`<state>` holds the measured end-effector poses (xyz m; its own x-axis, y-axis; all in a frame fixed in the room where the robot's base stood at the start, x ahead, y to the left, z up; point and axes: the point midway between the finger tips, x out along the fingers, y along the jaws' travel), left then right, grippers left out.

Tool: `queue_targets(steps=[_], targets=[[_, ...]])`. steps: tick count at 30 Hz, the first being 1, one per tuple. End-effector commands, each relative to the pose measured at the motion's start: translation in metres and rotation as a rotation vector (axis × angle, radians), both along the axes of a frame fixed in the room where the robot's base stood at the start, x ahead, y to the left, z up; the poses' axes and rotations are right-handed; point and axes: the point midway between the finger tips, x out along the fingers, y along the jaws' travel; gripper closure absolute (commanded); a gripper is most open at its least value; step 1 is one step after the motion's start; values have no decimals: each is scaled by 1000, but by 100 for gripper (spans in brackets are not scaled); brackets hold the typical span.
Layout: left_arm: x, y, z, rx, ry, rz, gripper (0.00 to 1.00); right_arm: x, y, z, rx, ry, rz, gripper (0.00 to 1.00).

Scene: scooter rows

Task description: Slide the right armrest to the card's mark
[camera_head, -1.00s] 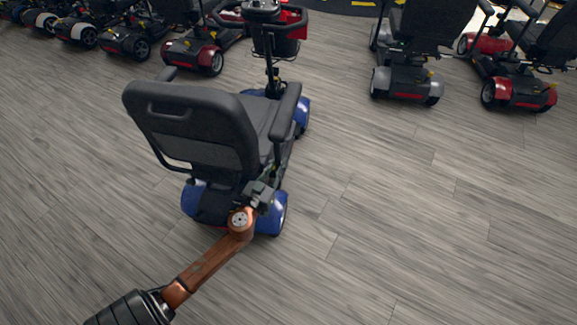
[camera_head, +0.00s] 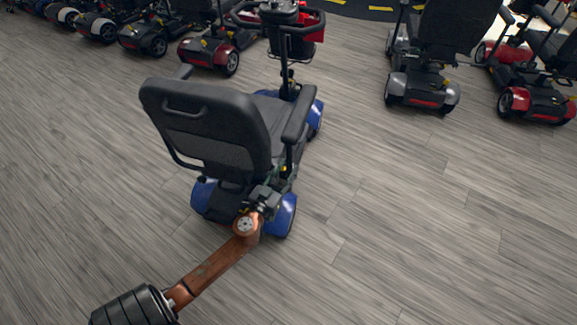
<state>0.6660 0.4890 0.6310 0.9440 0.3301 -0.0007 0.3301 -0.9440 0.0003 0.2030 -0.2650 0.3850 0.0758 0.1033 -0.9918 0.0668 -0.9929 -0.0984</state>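The right armrest (camera_head: 298,119) is a black pad on the right side of the blue scooter's grey seat (camera_head: 207,125), seen from behind. Its post runs down beside the seat. My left arm comes in from the bottom left, and my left gripper (camera_head: 268,196) is at the lower right rear of the seat, below the armrest, over the blue rear body (camera_head: 279,215). The fingers are small and dark against the scooter, so I cannot tell whether they are open or shut, or touching anything. No card or mark can be made out. My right gripper is not in view.
Several scooters stand in a row at the back left. A grey scooter (camera_head: 425,88) and a red one (camera_head: 532,101) stand at the back right. The wooden floor (camera_head: 430,220) to the right is clear.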

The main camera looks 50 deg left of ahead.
Motion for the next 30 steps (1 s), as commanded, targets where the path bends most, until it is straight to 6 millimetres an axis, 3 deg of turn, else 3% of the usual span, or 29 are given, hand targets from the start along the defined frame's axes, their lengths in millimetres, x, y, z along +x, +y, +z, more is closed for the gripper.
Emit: queue_targets(steps=[6, 12, 19, 30], targets=[[-48, -15, -1, -4, 1, 6, 65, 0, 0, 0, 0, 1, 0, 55], [-79, -25, 0, -5, -1, 7, 65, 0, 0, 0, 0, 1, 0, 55], [-95, -31, 0, 0, 0, 5, 65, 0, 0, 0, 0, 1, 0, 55], [-97, -32, 0, 1, 0, 4, 65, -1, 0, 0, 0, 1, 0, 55]])
